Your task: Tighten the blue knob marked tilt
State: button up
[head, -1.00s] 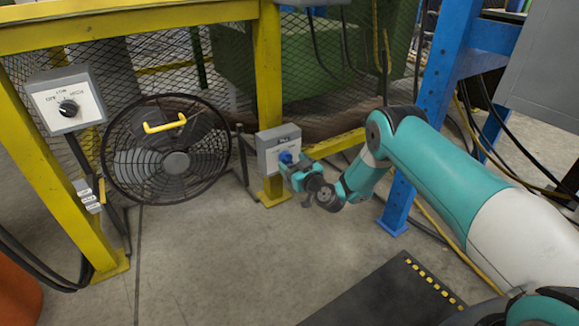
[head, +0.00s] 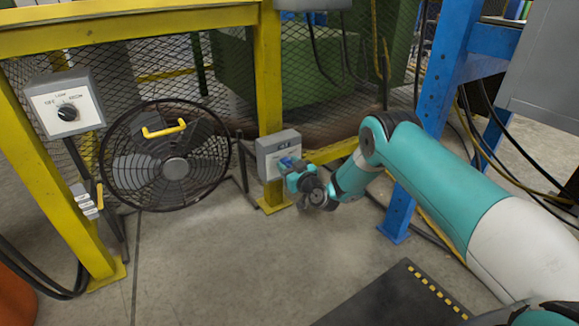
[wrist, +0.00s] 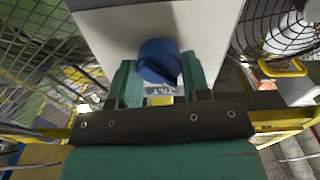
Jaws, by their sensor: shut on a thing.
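The blue knob (wrist: 158,62) sits on the pale face of a grey control box (wrist: 205,25) in the wrist view, with the lettering "TILT" (wrist: 160,100) partly showing beside it. My gripper (wrist: 158,75) is shut on the knob, one teal finger on each side of it. In the head view the grey box (head: 279,143) is fixed to a yellow post, and my gripper (head: 290,167) reaches its lower front from the right. The knob shows there only as a small blue patch, mostly hidden by my gripper.
A black caged fan (head: 165,155) with a yellow handle stands left of the box. Another box with a black knob (head: 67,112) is on the left yellow post. A blue upright (head: 428,120) and cables stand near my arm on the right. Open floor (head: 215,265) lies in front.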

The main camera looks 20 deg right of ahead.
jog(key=m+p, duration=0.1)
jog(key=m, duration=0.3)
jog(key=shift+d+m, duration=0.1)
jog(key=shift+m, duration=0.2)
jog(key=m+p, duration=0.1)
jog(key=m, duration=0.3)
jog(key=shift+f+m, duration=0.1)
jog(key=shift+m, duration=0.2)
jog(key=m, duration=0.4)
jog(key=shift+d+p, duration=0.1)
jog(key=shift+p, duration=0.25)
jog(key=shift+f+m, duration=0.15)
jog(key=shift+m, duration=2.15)
jog(key=o, duration=0.9)
